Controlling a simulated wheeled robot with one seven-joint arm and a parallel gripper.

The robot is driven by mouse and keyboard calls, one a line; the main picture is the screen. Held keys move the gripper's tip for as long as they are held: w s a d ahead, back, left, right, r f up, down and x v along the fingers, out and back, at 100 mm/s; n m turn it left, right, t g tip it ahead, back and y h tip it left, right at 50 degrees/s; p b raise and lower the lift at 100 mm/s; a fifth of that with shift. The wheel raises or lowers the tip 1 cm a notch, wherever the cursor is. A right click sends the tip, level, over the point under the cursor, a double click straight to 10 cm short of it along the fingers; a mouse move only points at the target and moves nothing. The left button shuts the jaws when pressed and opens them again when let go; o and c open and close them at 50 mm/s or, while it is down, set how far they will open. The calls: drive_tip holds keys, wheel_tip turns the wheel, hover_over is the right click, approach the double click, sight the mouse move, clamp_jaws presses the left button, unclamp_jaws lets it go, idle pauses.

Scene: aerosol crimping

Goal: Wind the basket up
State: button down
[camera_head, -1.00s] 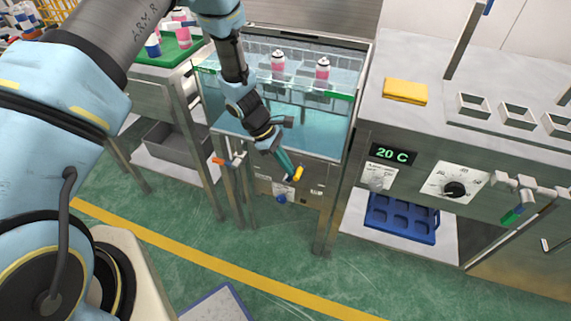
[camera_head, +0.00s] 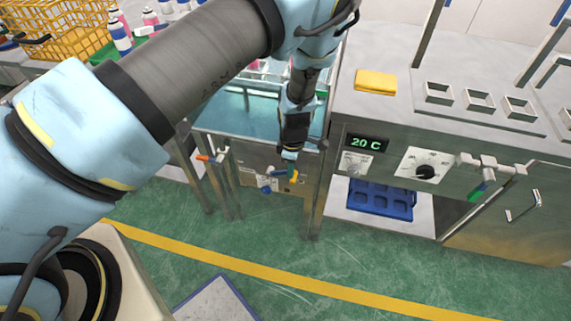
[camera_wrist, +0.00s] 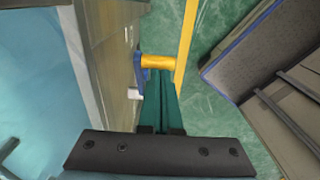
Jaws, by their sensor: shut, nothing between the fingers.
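The crank on the tank front has a blue hub (camera_head: 265,183) and a yellow knob (camera_head: 293,176). In the wrist view the yellow knob (camera_wrist: 152,61) sticks out from the steel panel, just beyond my fingertips. My gripper (camera_head: 290,158) has teal fingers, shut and empty, pointing down at the knob. They look close to it or touching; I cannot tell which. The basket is mostly hidden behind my arm. Glimpses of pink cans (camera_head: 262,66) show above the tank's blue water (camera_head: 238,117).
A valve with an orange handle (camera_head: 203,157) is left of the crank. To the right stands a steel bench with a 20 C display (camera_head: 366,143), a dial (camera_head: 426,171) and a yellow cloth (camera_head: 376,82).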

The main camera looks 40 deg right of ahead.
sight(296, 176)
drive_tip(key=shift+s+d+f+b, duration=0.25)
drive_tip(key=shift+s+f+b, duration=0.15)
drive_tip(key=shift+f, duration=0.25)
drive_tip(key=shift+s+d+f+b, duration=0.2)
drive_tip(key=shift+s+f+b, duration=0.15)
drive_tip(key=shift+f, duration=0.25)
drive_tip(key=shift+s+d+f+b, duration=0.25)
drive_tip(key=shift+s+f+b, duration=0.1)
drive_tip(key=shift+f+b, duration=0.35)
drive_tip(key=shift+s+d+f+b, duration=0.2)
drive_tip(key=shift+s+f+b, duration=0.15)
drive_tip(key=shift+f+b, duration=0.25)
drive_tip(key=shift+f, duration=0.1)
